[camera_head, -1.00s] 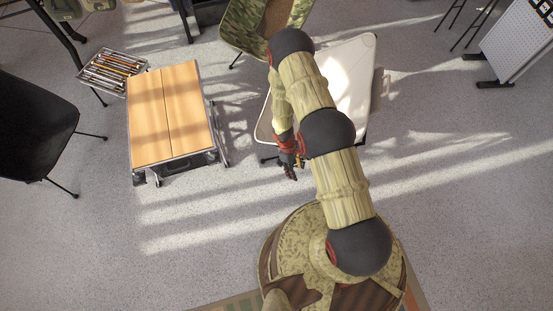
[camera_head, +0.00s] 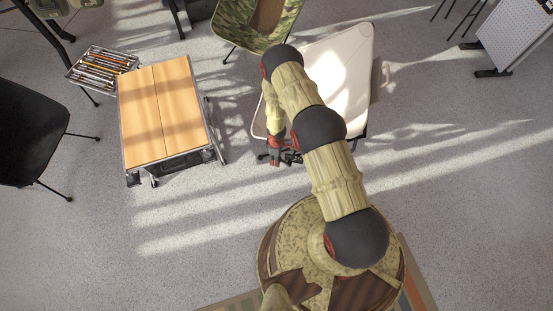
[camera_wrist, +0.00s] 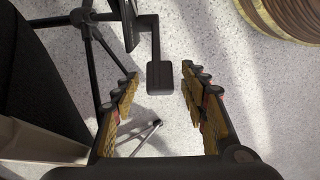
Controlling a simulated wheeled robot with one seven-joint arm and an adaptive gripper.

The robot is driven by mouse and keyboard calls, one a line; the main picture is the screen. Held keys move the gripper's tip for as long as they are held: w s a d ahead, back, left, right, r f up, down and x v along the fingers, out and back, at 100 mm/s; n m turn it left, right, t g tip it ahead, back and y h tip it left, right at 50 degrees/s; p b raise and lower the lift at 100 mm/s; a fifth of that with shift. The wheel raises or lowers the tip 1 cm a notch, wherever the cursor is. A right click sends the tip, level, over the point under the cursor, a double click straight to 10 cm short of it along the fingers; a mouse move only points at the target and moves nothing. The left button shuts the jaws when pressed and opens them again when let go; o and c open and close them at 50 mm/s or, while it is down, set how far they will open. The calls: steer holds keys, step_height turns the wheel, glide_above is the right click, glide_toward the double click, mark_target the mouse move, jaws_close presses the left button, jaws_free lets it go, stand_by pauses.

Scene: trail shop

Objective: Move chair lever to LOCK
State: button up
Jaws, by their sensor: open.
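In the wrist view, a black lever (camera_wrist: 155,45) with a bent arm ends in a flat rectangular paddle (camera_wrist: 159,78). The paddle shows between the two fingers of my gripper (camera_wrist: 160,82), which are spread with a gap on each side. I cannot tell whether the paddle is level with the fingertips or beyond them. In the head view, my gripper (camera_head: 291,157) is low beside the near left edge of a pale, round-cornered seat-like panel (camera_head: 345,65). My arm covers part of this panel. No LOCK marking is readable.
A wooden-topped folding table (camera_head: 165,110) stands left, with a tray of thin tools (camera_head: 100,67) beside it. A black chair (camera_head: 28,130) is far left and a camouflage chair (camera_head: 235,28) behind. Black legs (camera_wrist: 92,60) stand close left of the lever. Floor between table and base is clear.

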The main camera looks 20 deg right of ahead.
steer(key=shift+f, duration=0.4)
steer(key=shift+c, duration=0.3)
steer(key=c, duration=0.7)
steer(key=shift+c, duration=0.8)
